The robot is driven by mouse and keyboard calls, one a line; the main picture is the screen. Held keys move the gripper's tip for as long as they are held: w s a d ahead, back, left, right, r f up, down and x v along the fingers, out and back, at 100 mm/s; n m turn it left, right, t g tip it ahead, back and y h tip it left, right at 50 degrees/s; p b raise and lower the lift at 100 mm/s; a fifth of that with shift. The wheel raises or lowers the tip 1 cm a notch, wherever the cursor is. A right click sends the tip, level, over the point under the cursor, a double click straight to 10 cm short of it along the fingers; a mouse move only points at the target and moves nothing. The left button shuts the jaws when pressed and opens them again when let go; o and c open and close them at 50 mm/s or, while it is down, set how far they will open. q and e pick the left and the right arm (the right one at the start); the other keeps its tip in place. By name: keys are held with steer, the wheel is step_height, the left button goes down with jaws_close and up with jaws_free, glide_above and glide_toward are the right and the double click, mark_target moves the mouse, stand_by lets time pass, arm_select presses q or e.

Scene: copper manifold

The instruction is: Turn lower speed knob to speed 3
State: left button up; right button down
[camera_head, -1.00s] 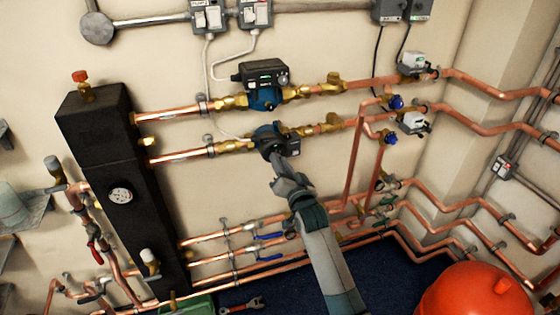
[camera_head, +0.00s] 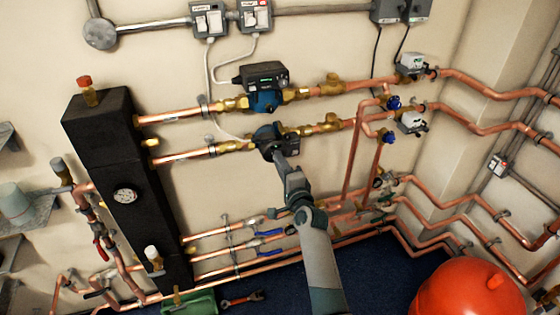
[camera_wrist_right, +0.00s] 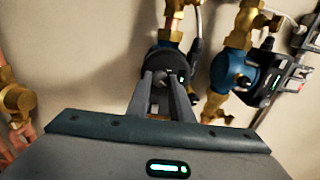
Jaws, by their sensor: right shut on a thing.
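The lower pump (camera_head: 264,135) is a dark blue body with a black control head on the lower copper pipe, between brass fittings. My right gripper (camera_head: 277,153) reaches up from below to the front of this pump. In the right wrist view, the fingers (camera_wrist_right: 165,82) are shut on the lower speed knob (camera_wrist_right: 171,74), a small dark part on the pump's face. The fingers and wrist hide most of the knob, so its pointer and speed marks cannot be read. My left gripper is not in view.
The upper pump (camera_head: 264,101), with a black box and green display, sits just above. Copper pipes run on both sides. A black column (camera_head: 120,170) stands left. A red vessel (camera_head: 468,292) is at the lower right. A red wrench (camera_head: 243,299) lies on the blue floor.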

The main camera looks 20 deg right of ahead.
steer(key=shift+m+p, duration=0.3)
steer(key=shift+m, duration=0.9)
steer(key=c, duration=1.6)
jaws_free()
steer(key=shift+o, duration=0.2)
steer(key=shift+s, duration=0.2)
steer(key=s+p, duration=0.4)
steer(key=s, duration=1.3)
steer(key=shift+d+p, duration=0.35)
steer(key=shift+p, duration=0.05)
steer(key=shift+f, duration=0.1)
